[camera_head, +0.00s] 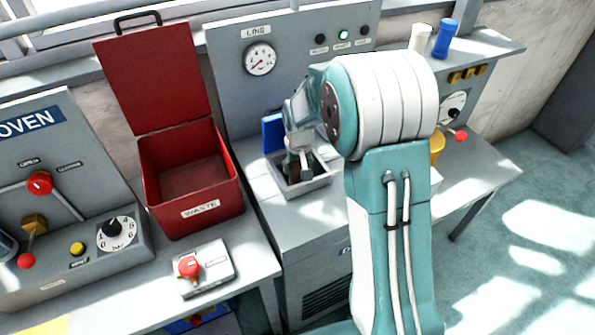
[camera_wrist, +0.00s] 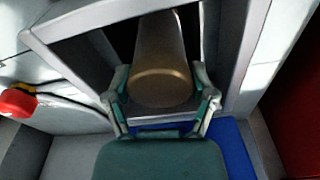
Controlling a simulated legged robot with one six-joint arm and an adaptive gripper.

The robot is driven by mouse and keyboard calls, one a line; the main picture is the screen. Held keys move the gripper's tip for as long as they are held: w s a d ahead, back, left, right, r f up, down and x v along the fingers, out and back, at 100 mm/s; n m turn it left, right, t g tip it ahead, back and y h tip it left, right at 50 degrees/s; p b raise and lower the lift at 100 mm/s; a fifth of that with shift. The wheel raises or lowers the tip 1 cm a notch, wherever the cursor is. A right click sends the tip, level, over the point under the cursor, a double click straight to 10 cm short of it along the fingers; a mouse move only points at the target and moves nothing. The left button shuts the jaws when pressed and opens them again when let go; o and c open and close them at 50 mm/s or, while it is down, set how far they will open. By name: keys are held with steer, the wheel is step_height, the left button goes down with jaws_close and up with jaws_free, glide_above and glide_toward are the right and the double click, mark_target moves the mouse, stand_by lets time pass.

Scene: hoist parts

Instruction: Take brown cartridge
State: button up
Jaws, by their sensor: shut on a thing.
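The brown cartridge (camera_wrist: 161,88) shows in the wrist view as a brownish, rounded body with a paler, greyer upper part. My gripper (camera_wrist: 161,76) has one finger on each side of it and is shut on it. In the head view my gripper (camera_head: 298,160) points down into a small grey open-topped tray (camera_head: 306,188) on the middle bench. In that view the cartridge is mostly hidden by my gripper and the shade in the tray. The tray's walls also surround the cartridge in the wrist view (camera_wrist: 240,65).
A blue piece (camera_head: 272,132) stands just behind the tray. The red waste bin (camera_head: 205,215), lid raised, is to the left. A grey gauge panel (camera_head: 228,75) rises behind. A yellow object (camera_head: 437,146) and white and blue cylinders (camera_head: 447,38) are to the right.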

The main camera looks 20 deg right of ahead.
step_height(320, 180, up, 26)
stand_by(0.7)
